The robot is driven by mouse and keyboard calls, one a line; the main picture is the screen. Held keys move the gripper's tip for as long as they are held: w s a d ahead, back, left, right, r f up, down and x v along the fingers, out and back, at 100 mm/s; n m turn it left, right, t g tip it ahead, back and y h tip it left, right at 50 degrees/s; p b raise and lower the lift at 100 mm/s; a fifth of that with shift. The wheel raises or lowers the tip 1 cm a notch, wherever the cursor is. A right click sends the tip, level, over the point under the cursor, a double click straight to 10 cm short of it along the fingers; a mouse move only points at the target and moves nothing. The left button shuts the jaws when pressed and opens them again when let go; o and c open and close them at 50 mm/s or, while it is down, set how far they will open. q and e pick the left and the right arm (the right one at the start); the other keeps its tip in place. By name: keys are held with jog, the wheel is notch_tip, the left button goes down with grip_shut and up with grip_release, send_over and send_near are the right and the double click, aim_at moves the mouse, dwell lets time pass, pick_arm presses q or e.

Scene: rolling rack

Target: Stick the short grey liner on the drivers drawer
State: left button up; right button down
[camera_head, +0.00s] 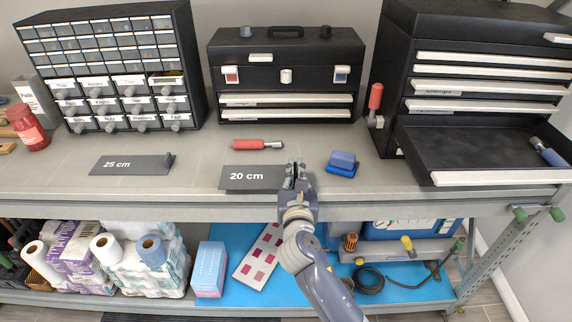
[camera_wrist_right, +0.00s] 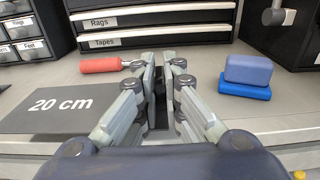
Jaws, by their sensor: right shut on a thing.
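The short grey liner (camera_head: 246,177), marked "20 cm", lies flat on the grey worktop near its front edge. It also shows in the right wrist view (camera_wrist_right: 70,115). My right gripper (camera_head: 296,172) is at the liner's right end, with its fingers (camera_wrist_right: 158,95) closed on that end; the gripped part is mostly hidden between the fingers. An open black drawer (camera_head: 470,150) juts from the right tool chest; a tool with a blue handle (camera_head: 547,152) lies at its right side. I cannot read a "drivers" label on any drawer. My left gripper is out of view.
A longer "25 cm" liner (camera_head: 128,165) lies to the left. A red-handled screwdriver (camera_head: 258,144) lies behind the short liner. Stacked blue blocks (camera_head: 342,163) stand right of my gripper. A black toolbox (camera_head: 285,78) stands at the back. Worktop between blocks and open drawer is clear.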

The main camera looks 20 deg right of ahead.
jog(key=w, duration=0.5)
jog(key=shift+f, duration=0.2)
jog(key=shift+w, duration=0.6)
notch_tip(320, 180, down, 3)
jog(key=shift+d+r, duration=0.1)
jog(key=shift+r, duration=0.1)
jog(key=shift+f, duration=0.4)
jog(key=shift+f, duration=0.2)
jog(key=c, duration=1.7)
grip_release()
jog(key=shift+r, duration=0.1)
